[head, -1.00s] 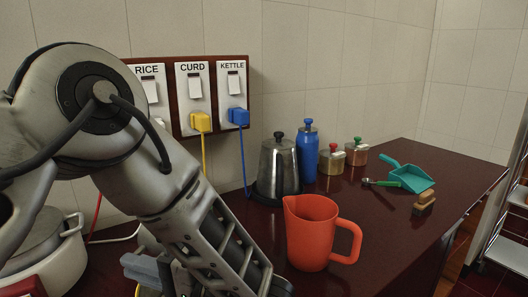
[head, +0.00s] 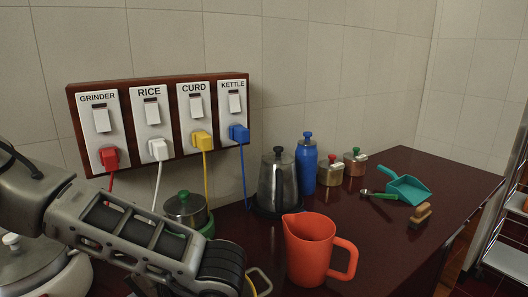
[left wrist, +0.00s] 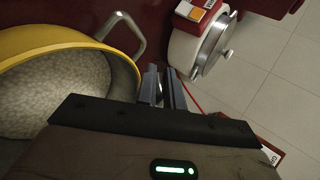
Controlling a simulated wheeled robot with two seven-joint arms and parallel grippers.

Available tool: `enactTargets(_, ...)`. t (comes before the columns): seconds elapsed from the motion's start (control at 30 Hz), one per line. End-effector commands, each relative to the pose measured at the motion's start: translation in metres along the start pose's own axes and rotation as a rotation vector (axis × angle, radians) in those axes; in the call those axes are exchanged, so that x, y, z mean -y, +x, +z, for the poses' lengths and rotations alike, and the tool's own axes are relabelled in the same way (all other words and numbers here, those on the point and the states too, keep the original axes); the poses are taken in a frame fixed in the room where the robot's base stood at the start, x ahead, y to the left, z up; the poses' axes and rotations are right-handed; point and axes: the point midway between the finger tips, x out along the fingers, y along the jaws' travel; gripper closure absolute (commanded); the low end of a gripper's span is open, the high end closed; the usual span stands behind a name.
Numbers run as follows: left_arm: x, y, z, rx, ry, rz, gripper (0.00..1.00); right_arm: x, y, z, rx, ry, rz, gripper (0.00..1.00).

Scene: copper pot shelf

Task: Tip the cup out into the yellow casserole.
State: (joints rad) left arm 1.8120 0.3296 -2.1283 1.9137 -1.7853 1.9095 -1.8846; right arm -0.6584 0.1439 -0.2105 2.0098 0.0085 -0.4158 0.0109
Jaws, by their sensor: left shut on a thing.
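The yellow casserole (left wrist: 118,62) fills the left of the left wrist view, with a metal loop handle and a pale, grainy surface inside. In the head view only its metal handle (head: 262,278) and a bit of yellow show at the bottom edge. My left gripper (left wrist: 163,88) is beside the casserole's rim, with its fingers closed on a thin silvery piece (left wrist: 158,90). This looks like part of the cup, but the rest is hidden and I cannot tell its tilt. My left fingers are hidden in the head view. My right gripper is not in view.
An orange jug (head: 311,252) stands right of the casserole's handle. A steel kettle (head: 276,183), a blue bottle (head: 306,166) and a teal dustpan (head: 407,188) stand farther back. A white cooker (left wrist: 200,50) is beyond my fingers in the wrist view.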

Motion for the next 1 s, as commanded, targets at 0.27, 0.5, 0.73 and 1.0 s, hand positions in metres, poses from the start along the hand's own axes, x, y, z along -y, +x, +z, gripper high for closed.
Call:
enactTargets(0.27,-0.002,0.009,0.000,0.002,-0.005,0.317,1.00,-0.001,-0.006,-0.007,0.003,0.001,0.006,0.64)
enactTargets(0.5,0.012,0.003,0.000,0.002,-0.001,0.441,1.00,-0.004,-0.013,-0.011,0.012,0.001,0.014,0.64)
enactTargets(0.73,0.000,-0.007,0.008,0.111,-0.132,0.468,1.00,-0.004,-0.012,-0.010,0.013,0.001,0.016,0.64)
enactTargets(1.0,-0.005,-0.013,0.013,0.177,-0.218,0.460,1.00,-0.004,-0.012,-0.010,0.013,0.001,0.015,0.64)
